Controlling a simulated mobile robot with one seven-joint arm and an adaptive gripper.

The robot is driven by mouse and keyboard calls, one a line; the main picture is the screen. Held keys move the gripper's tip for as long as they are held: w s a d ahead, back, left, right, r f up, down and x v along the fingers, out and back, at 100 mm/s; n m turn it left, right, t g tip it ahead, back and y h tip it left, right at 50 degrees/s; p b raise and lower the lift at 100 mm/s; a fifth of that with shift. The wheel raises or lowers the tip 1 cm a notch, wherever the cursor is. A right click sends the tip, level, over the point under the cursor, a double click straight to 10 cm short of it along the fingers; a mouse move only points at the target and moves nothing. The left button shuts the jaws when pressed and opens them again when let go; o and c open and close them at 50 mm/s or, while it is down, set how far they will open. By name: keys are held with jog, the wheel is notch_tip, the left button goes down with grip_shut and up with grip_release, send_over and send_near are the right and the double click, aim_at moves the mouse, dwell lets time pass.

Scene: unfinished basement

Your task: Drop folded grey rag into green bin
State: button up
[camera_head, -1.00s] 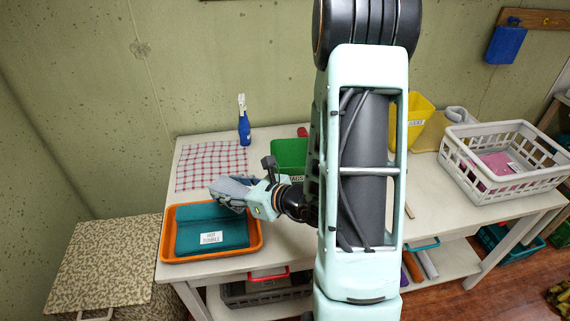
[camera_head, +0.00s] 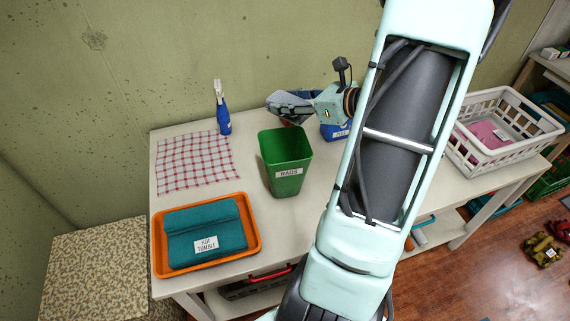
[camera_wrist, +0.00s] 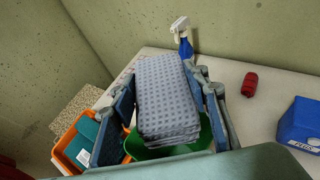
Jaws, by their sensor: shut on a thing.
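The folded grey rag (camera_wrist: 166,95) has a patterned weave and sits between the fingers in the wrist view. My gripper (camera_head: 290,106) is shut on it and holds it up in the air, close to the green bin in the head view. In that view the rag is mostly hidden by the fingers. The green bin (camera_head: 286,165), labelled RAGS, stands upright and open-topped on the table. In the wrist view the bin's green rim (camera_wrist: 150,154) shows below the rag, which partly covers its opening.
An orange tray (camera_head: 158,262) with a folded teal cloth (camera_head: 205,232) lies at the front left. A checked cloth (camera_head: 195,163) and blue spray bottle (camera_head: 223,112) are behind. A blue bin (camera_head: 335,130), red roll (camera_wrist: 249,84) and white basket (camera_head: 510,150) are to the right.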

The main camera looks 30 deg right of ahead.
notch_tip(320, 180, down, 6)
jog(key=b, duration=0.4)
jog(key=shift+b, duration=0.3)
jog(key=o, duration=1.2)
jog(key=v, duration=1.2)
jog(key=shift+d, duration=0.1)
